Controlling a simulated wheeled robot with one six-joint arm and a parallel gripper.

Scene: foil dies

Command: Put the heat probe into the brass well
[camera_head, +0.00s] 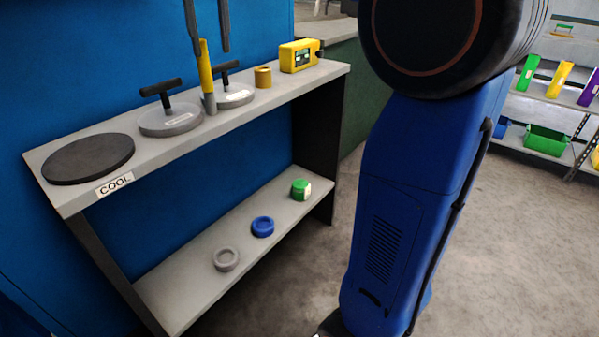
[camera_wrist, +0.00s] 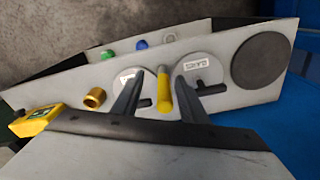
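The heat probe (camera_head: 206,72), with a yellow handle, stands upright at the shelf's back edge, its lower end in a grey holder or collar (camera_head: 209,103). My gripper (camera_head: 211,45) points down from above, fingers apart. In the wrist view the probe's yellow handle (camera_wrist: 164,92) shows between the two dark fingers (camera_wrist: 160,76), with gaps on both sides; I cannot tell if the tips are level with its top. The brass well (camera_head: 263,77) is a short brass cylinder on the same shelf, right of the probe; it also shows in the wrist view (camera_wrist: 95,98).
Two grey discs with black T-handles (camera_head: 170,121) (camera_head: 236,96) flank the probe. A yellow meter (camera_head: 299,56) stands beyond the well. A black round pad (camera_head: 88,158) lies by a COOL label. The lower shelf holds green, blue and grey round pieces (camera_head: 262,227).

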